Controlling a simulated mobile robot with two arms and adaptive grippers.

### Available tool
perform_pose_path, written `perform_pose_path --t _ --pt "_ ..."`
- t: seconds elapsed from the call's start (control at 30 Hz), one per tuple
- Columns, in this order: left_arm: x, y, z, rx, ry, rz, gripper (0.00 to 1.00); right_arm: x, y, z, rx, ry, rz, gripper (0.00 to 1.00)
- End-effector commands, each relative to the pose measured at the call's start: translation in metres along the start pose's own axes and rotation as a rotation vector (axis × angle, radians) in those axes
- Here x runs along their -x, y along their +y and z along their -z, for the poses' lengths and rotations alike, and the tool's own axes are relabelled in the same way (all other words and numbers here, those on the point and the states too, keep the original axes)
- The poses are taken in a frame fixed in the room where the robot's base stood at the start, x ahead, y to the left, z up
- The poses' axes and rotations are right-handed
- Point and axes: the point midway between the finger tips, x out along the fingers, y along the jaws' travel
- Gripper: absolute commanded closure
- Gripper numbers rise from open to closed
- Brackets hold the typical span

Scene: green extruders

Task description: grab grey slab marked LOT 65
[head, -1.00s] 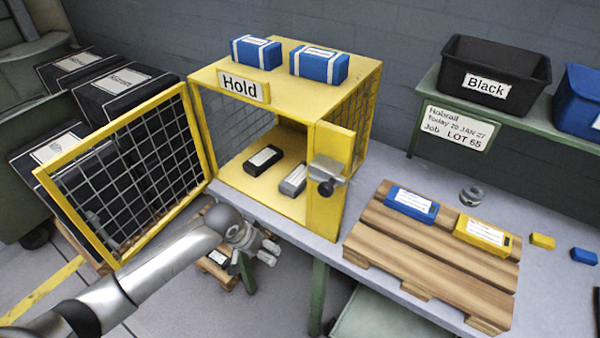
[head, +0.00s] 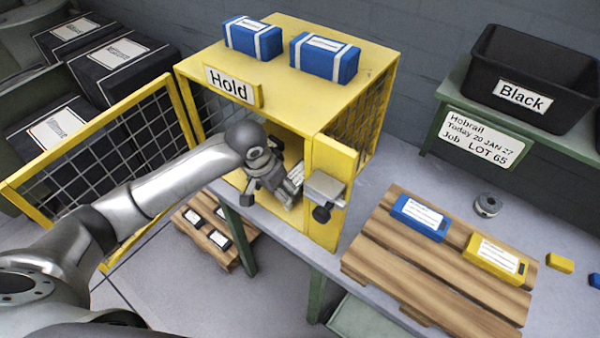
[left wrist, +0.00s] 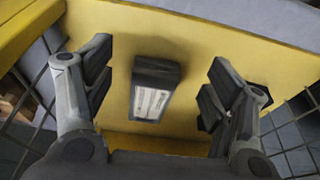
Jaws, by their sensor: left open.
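My left gripper (head: 270,193) is open at the front opening of the yellow "Hold" cage. A grey slab (head: 296,173) with a pale label is partly visible just right of the gripper, on the cage floor. In the left wrist view one dark slab (left wrist: 155,88) with a white label lies on the yellow floor between the open fingers (left wrist: 157,95), with space on both sides. Its print is too small to read, and I cannot tell whether it is the grey or the black slab. The black slab is hidden by my gripper in the head view. My right gripper is not in view.
The cage's mesh door (head: 110,150) stands open on the left; a latch post (head: 327,195) borders the opening on the right. Two blue boxes (head: 253,39) sit on the cage roof. A pallet (head: 410,270) holds a blue slab (head: 419,217) and a yellow slab (head: 496,258).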

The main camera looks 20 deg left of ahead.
Motion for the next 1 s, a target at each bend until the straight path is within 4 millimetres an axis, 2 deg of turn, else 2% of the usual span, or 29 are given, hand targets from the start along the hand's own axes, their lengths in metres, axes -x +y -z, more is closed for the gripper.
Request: perform_pose_path --t 0.03,0.1,0.17,0.27,0.53,0.8,0.9,1.0 --pt "-0.001 0.001 0.010 0.001 0.002 -0.001 0.23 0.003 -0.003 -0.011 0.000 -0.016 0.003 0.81" --pt "-0.004 0.001 0.020 0.001 0.002 -0.001 0.23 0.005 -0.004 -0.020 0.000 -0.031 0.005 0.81" --pt "-0.006 0.000 0.028 0.001 0.002 0.000 0.23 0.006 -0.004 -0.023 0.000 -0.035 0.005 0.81" --pt "-0.009 0.000 0.036 0.000 0.001 0.001 0.23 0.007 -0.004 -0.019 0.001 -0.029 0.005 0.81" --pt "-0.013 0.000 0.049 0.000 0.002 0.000 0.23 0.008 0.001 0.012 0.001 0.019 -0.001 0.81" --pt "-0.021 0.000 0.082 0.000 0.002 0.001 0.23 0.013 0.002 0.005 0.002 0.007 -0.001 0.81" --pt "-0.039 0.001 0.080 0.001 -0.002 -0.001 0.23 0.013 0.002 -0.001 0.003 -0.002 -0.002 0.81" --pt "-0.048 0.000 0.080 0.000 -0.001 0.001 0.23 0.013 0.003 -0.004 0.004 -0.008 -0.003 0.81"
